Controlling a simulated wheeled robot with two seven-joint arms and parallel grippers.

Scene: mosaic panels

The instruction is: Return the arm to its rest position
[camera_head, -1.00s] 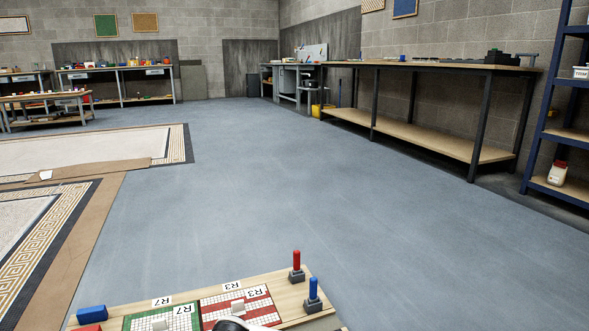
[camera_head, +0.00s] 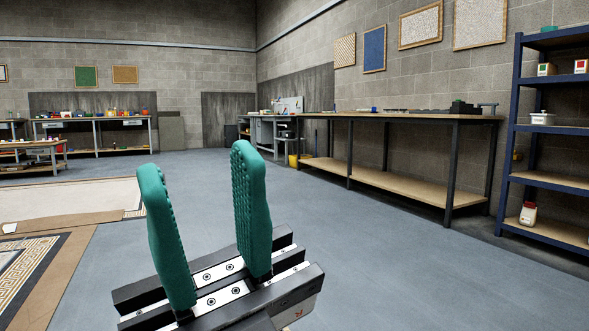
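My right gripper (camera_head: 202,196) shows large in the lower middle of the head view. Its two teal ribbed fingers point upward and stand apart, with only floor and wall seen between them. It is open and holds nothing. My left gripper is not in view. No other object is named by the task.
A long workbench (camera_head: 400,117) with a lower shelf runs along the right wall. A blue shelf rack (camera_head: 509,170) stands at the far right. Mosaic panels (camera_head: 75,199) lie on the floor at left. More benches (camera_head: 97,120) stand at the back. The grey floor (camera_head: 380,250) is clear.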

